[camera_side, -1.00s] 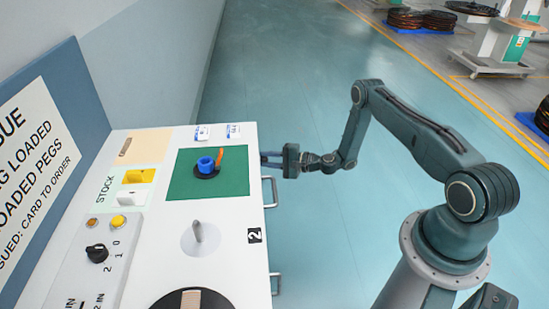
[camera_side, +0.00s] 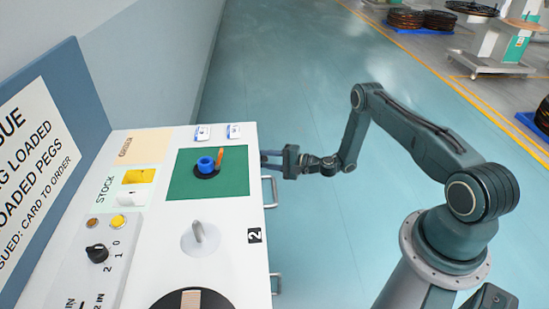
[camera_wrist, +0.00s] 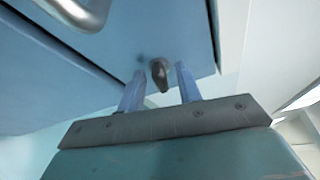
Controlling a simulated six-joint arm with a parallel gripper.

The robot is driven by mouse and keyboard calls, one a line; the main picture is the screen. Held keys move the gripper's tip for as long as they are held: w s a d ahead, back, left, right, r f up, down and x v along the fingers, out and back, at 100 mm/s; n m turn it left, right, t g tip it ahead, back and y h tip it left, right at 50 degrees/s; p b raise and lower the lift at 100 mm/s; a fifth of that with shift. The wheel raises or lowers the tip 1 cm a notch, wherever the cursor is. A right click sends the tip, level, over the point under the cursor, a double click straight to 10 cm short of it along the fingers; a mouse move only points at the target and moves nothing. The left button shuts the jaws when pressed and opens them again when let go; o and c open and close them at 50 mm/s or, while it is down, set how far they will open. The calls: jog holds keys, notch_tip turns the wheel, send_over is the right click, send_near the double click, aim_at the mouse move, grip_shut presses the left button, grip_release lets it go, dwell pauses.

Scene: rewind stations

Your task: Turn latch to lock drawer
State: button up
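In the wrist view, the latch (camera_wrist: 160,76) is a small dark, tapered knob on the blue-looking drawer front (camera_wrist: 110,48). My gripper (camera_wrist: 160,72) has its two fingers apart, one on each side of the latch, with a narrow gap showing on both sides. In the side view my gripper (camera_side: 270,158) is at the right side of the bench, level with the green mat. The latch is hidden in the side view. A metal drawer handle (camera_wrist: 90,12) shows at the upper left of the wrist view. I cannot tell how far the drawer is shut.
The white bench top (camera_side: 225,280) holds a green mat (camera_side: 235,185) with a blue ring (camera_side: 206,163) and orange lever (camera_side: 220,157). Two handles (camera_side: 273,192) stick out from the bench's right side.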

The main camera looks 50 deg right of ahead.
jog(key=shift+r, duration=0.1)
notch_tip(320, 180, up, 20)
dwell(1.2)
dwell(0.4)
jog(key=s+d+f+m+g+y, duration=0.1)
jog(key=s+d+f+m+g, duration=0.2)
jog(key=f, duration=0.4)
jog(key=s+d+f+m+g+y, duration=0.1)
jog(key=s+d+f+m+g, duration=0.2)
jog(key=s+d+f+m, duration=0.2)
notch_tip(320, 180, down, 2)
jog(key=d+m, duration=0.1)
jog(key=m, duration=0.2)
jog(key=shift+s+d+y, duration=0.3)
jog(key=shift+d+y, duration=0.1)
jog(key=x, duration=1.3)
jog(key=shift+w+a+f, duration=0.1)
jog(key=shift+w+a, duration=0.15)
jog(key=shift+a, duration=0.05)
